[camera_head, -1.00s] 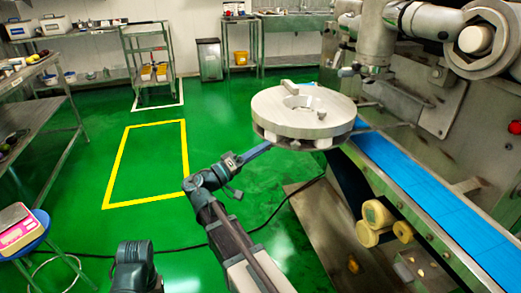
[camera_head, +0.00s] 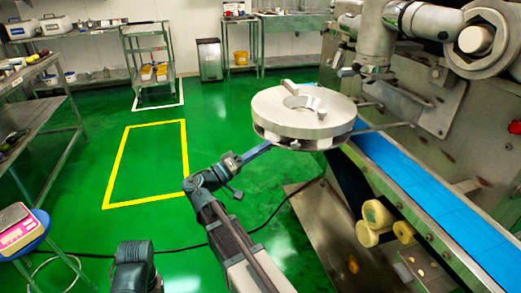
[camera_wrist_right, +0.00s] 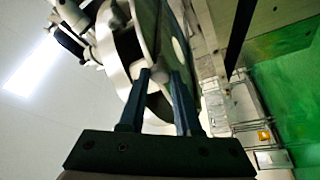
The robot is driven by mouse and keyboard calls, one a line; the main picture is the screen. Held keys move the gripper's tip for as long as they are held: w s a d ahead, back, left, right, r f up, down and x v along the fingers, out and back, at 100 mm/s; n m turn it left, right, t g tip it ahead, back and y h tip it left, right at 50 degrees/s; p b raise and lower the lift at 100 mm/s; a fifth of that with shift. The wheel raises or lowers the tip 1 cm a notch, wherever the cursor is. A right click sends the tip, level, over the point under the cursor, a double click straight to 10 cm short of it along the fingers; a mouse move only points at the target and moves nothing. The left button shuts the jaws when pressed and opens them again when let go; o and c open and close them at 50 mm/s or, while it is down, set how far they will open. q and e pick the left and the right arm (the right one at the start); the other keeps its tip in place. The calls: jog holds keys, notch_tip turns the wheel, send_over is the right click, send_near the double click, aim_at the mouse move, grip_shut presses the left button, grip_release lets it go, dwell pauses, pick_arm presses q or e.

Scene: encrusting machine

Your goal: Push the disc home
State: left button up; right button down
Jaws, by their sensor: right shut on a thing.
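The disc (camera_head: 290,112) is a thick, pale metal ring with a central hole, a raised bar at its back edge and slots around its underside. In the right wrist view the two dark fingers (camera_wrist_right: 168,82) meet the disc's rim (camera_wrist_right: 128,55), which is seen edge-on. The disc's seat underneath is hidden.
The machine's blue belt (camera_head: 425,195) runs down to the right beside a steel panel (camera_head: 440,105). Cream rollers (camera_head: 378,214) sit below it. A steel table (camera_head: 35,118) stands at left, with a pink scale (camera_head: 17,228) on a blue stool. The green floor between is open.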

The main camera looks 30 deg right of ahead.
jog(key=d, duration=0.3)
jog(key=s+d, duration=0.1)
jog(key=d, duration=0.2)
jog(key=s+d, duration=0.1)
jog(key=d, duration=0.2)
jog(key=shift+s+d, duration=0.15)
jog(key=shift+d, duration=0.15)
jog(key=c, duration=0.6)
grip_release()
jog(key=shift+a+f, duration=0.1)
jog(key=shift+a, duration=0.1)
jog(key=b+v, duration=0.3)
jog(key=v, duration=1)
jog(key=shift+a, duration=0.25)
